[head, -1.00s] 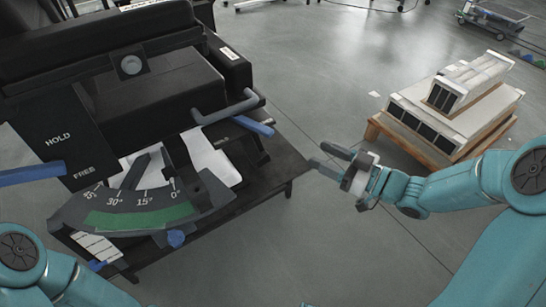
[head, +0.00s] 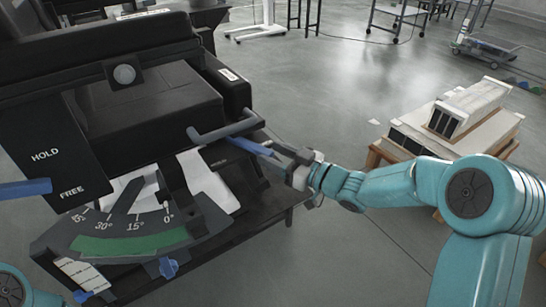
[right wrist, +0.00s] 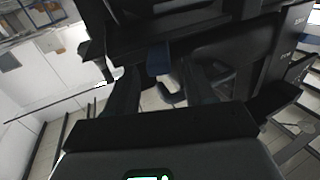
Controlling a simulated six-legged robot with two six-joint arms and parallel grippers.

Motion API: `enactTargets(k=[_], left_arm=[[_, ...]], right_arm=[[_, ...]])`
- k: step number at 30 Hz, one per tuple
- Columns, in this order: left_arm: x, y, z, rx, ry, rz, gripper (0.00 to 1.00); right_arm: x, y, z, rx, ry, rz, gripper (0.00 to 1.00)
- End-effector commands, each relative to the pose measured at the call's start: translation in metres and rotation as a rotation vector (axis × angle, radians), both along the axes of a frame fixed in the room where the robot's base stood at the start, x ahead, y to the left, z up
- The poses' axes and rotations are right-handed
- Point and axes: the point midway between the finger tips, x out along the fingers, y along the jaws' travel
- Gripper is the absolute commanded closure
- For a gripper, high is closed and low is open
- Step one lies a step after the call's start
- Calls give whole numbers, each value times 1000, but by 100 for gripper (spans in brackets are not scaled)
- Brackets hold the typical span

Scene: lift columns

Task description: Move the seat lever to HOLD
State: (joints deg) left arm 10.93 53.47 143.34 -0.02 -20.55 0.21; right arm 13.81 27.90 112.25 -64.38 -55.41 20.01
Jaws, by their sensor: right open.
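A black plate (head: 62,160) marked HOLD above FREE stands at the left of the black seat unit. A blue lever (head: 22,188) at its left edge lies level with FREE. Another blue-ended handle (head: 250,147) sticks out on the unit's right side, beside a grey bar (head: 222,130). My right gripper (head: 285,156) is open at the outer end of this blue handle. In the right wrist view, the blue piece (right wrist: 158,57) shows between the spread fingers; contact cannot be told. My left gripper is out of view.
A pallet of white boxes (head: 455,128) stands at the right. The floor between is clear.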

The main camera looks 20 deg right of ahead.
Motion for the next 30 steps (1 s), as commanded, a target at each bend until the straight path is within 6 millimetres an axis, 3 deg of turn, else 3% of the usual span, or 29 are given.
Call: enactTargets(k=[11,16,30], left_arm=[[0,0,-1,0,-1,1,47],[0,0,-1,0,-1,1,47],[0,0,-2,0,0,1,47]], right_arm=[[6,5,0,1,1,-1,47],[6,5,0,0,0,0,99],[8,8,1,0,-2,-1,100]])
